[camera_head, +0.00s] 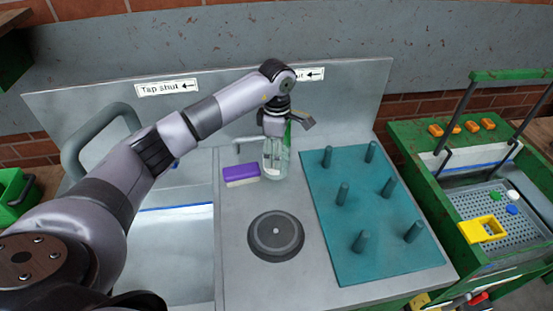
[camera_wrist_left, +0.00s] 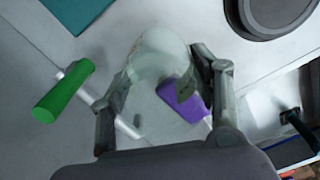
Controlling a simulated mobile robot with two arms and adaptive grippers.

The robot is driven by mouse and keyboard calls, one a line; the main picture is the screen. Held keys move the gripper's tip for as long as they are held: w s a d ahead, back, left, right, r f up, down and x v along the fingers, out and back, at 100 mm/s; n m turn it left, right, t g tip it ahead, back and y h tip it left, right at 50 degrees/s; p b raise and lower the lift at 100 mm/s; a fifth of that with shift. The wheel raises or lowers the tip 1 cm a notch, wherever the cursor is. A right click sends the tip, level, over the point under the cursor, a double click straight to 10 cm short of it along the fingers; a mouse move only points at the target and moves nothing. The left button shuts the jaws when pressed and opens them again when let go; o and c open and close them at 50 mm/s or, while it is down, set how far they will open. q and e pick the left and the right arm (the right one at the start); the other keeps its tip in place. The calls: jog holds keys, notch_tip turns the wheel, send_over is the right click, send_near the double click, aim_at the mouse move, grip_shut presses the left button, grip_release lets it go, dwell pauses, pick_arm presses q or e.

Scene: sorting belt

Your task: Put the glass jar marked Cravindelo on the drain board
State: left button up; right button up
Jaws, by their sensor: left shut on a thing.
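A clear glass jar (camera_head: 276,165) is upright at the counter's back, between the sink and the drain board. Any marking on it is too small to read. My left gripper (camera_head: 275,128) is above it in the head view. In the left wrist view the fingers of my left gripper (camera_wrist_left: 165,105) are on both sides of the jar (camera_wrist_left: 158,50) and shut on it. I cannot tell whether its base touches the counter. The teal drain board (camera_head: 325,235) with several upright pegs lies to the right and is empty; its corner shows in the left wrist view (camera_wrist_left: 75,12).
A purple and white sponge (camera_head: 240,173) lies just left of the jar. A dark round disc (camera_head: 276,236) sits in front. A green thing (camera_wrist_left: 64,92) stands close beside the jar. The sink (camera_head: 175,250) is left; a green cart (camera_head: 440,170) is right.

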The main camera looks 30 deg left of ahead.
pick_arm(q)
notch_tip(320, 180, down, 4)
jog(key=shift+r+p, duration=0.2)
jog(key=shift+p, duration=0.2)
jog(key=shift+f, duration=0.2)
jog(key=shift+f, duration=0.1)
jog(key=o, duration=0.8)
jog(key=shift+f, duration=0.1)
jog(key=o, duration=0.5)
